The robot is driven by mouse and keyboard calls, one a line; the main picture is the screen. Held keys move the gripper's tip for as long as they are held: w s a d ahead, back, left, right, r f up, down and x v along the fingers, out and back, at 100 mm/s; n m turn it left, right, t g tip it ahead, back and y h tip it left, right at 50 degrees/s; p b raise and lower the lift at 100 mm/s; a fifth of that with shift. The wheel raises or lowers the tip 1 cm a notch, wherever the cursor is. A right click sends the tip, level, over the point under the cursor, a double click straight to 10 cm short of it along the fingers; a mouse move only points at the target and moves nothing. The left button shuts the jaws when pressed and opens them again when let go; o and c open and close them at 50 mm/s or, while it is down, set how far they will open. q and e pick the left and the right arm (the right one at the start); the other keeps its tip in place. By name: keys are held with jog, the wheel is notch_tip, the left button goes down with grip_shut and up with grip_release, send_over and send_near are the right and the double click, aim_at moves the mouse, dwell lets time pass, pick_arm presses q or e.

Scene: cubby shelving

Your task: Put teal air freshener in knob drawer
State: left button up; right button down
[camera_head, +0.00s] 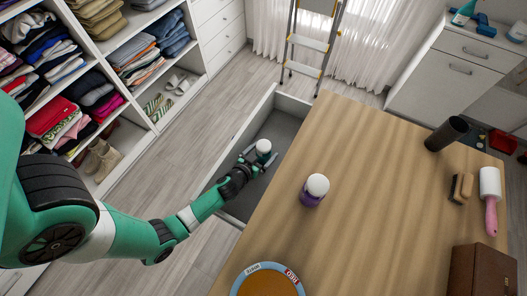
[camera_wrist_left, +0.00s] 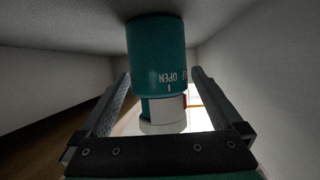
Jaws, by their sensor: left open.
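The teal air freshener (camera_wrist_left: 157,55) is a teal cylinder with a white end and the word OPEN, upside down in the left wrist view. In the head view its white end (camera_head: 263,146) shows inside the open grey drawer (camera_head: 287,118), beside the wooden table top. My left gripper (camera_head: 258,158) reaches into the drawer with its fingers open on either side of the freshener. In the left wrist view my left gripper (camera_wrist_left: 160,78) shows a gap between each finger and the cylinder. The drawer's knob is not visible. My right gripper is not in view.
A purple air freshener (camera_head: 314,190) with a white top stands on the table (camera_head: 370,165). A round tin (camera_head: 268,284), dark cup (camera_head: 446,134), brush (camera_head: 461,187), lint roller (camera_head: 490,195) and brown box (camera_head: 482,270) are also there. Clothes shelves (camera_head: 145,60) stand left; a stepladder (camera_head: 312,45) stands behind.

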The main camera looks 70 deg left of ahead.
aim_at(259, 156)
pick_arm(q)
jog(key=v, duration=0.7)
jog(key=shift+s+d+r, duration=0.1)
jog(key=shift+s, duration=0.1)
